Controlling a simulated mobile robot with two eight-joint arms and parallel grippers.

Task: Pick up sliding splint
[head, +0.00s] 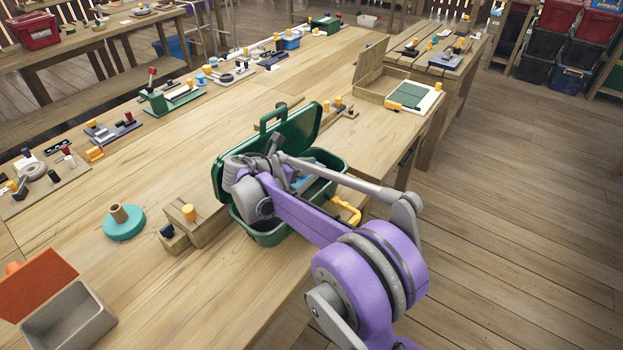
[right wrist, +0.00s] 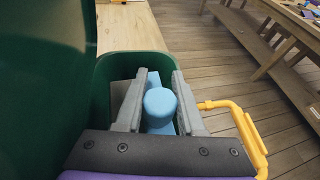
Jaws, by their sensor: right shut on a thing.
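A light-blue piece with a round knob (right wrist: 160,104), which I take for the sliding splint, is inside an open green bin (right wrist: 122,62) in the right wrist view. My right gripper (right wrist: 163,80) reaches down into the bin, its grey fingers on both sides of the knob and shut on it. In the head view the bin (head: 262,232) stands at the right edge of the long table, and a bit of the blue piece (head: 303,184) shows past my right arm. The arm hides most of the bin's inside and the fingertips. My left gripper is not in view.
The bin's green lid (head: 305,125) stands raised at its back, and a yellow handle (head: 346,210) sticks out at its front right. A wooden block with a yellow knob (head: 189,212) and a teal disc (head: 124,223) lie to the left. An open grey box (head: 68,322) is nearer.

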